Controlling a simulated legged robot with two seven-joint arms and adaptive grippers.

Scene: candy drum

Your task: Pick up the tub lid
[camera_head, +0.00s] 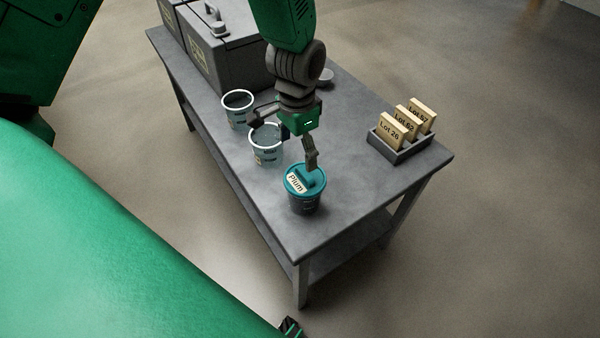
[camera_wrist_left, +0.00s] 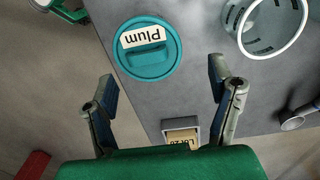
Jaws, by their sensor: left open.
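The teal tub lid (camera_head: 318,176) has a raised bar handle and a "Plum" label, and it sits on a dark tub (camera_head: 306,205) near the table's front end. In the left wrist view the lid (camera_wrist_left: 168,68) lies above centre, beyond the fingertips. My left gripper (camera_head: 283,139) is open and empty above the table, with one finger close to the lid's far edge in the head view. The fingers (camera_wrist_left: 163,85) are spread wide in the wrist view. A small dark piece at the head view's bottom edge may be my right gripper (camera_head: 291,327); its jaws are unclear.
Two open clear tubs with white rims, a nearer one (camera_head: 266,152) and a farther one (camera_head: 236,112), stand left of my left gripper. A grey rack (camera_head: 401,148) of "Lot" blocks stands at right. A large grey box (camera_head: 222,62) fills the table's back.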

